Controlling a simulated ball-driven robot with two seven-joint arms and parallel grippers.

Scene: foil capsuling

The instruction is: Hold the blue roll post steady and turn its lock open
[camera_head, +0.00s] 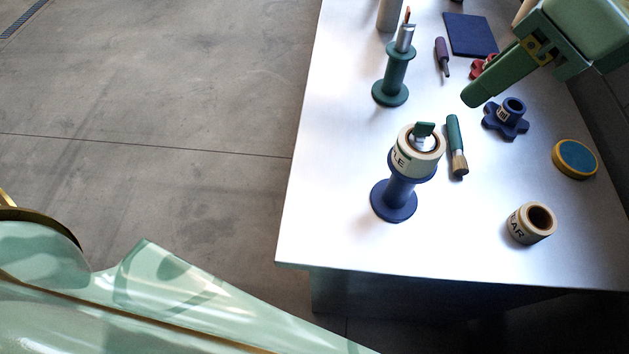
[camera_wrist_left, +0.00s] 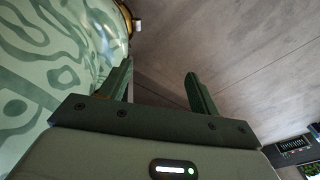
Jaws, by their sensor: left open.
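The blue roll post (camera_head: 401,192) stands upright near the table's left edge in the head view. A cream roll (camera_head: 404,163) with dark lettering ending in "LE" sits around its upper part. A green lock tab (camera_head: 424,129) lies across the metal top of the post, above the roll's opening. My right gripper (camera_head: 474,97) hangs to the upper right of the post, apart from it. Its fingers overlap in this view, so their gap is hidden. My left gripper (camera_wrist_left: 160,74) is open and empty in the left wrist view, over the floor.
A green post (camera_head: 392,88) stands farther back. A brush (camera_head: 456,150) lies right of the blue post. A blue star knob (camera_head: 507,118), a round blue-and-yellow tin (camera_head: 575,158) and a loose roll (camera_head: 531,223) are farther right. The table's front corner is bare.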

